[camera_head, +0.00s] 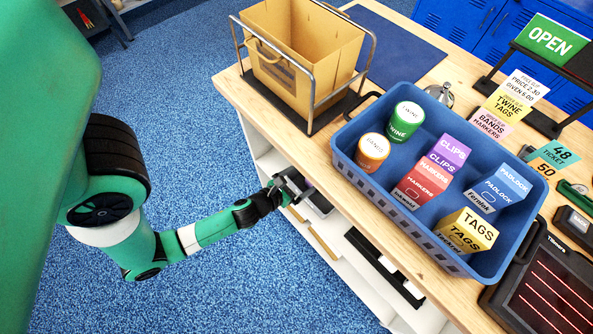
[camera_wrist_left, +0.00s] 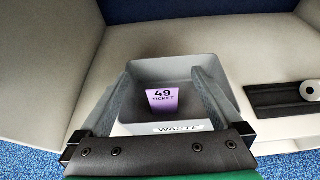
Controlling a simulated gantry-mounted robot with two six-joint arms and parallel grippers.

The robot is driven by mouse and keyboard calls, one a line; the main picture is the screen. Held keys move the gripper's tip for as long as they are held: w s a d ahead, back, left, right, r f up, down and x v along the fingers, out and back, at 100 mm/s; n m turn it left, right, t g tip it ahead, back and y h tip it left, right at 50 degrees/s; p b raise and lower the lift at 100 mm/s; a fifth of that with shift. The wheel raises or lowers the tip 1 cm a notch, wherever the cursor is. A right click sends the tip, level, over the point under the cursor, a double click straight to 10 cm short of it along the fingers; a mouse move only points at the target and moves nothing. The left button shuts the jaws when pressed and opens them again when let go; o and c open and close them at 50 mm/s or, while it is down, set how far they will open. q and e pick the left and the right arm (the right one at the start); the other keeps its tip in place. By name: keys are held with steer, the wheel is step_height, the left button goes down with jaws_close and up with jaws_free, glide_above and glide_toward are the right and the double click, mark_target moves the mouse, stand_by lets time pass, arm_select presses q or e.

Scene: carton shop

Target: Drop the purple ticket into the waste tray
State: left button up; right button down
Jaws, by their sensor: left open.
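The purple ticket (camera_wrist_left: 162,100), printed 49, shows in the left wrist view inside the outline of the grey waste tray (camera_wrist_left: 170,127). It appears to lean against the tray's inner wall, though its exact contact is unclear. My left gripper (camera_wrist_left: 163,82) is open, with one finger on each side of the ticket and a clear gap to it. In the head view my left gripper (camera_head: 295,184) reaches into the shelf side below the counter edge, and it mostly hides the tray there. My right gripper is not in view.
The wooden counter (camera_head: 234,88) overhangs the white shelves. On it are a carton (camera_head: 315,45) in a metal frame and a blue bin (camera_head: 385,190) of goods. A dark holder with a white roll (camera_wrist_left: 310,90) lies right of the tray. Blue carpet is free at left.

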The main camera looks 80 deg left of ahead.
arm_select(q)
steer(key=b+v, duration=0.2)
steer(key=v, duration=0.7)
steer(key=shift+s, duration=0.2)
steer(key=shift+d+r, duration=0.1)
stand_by(0.4)
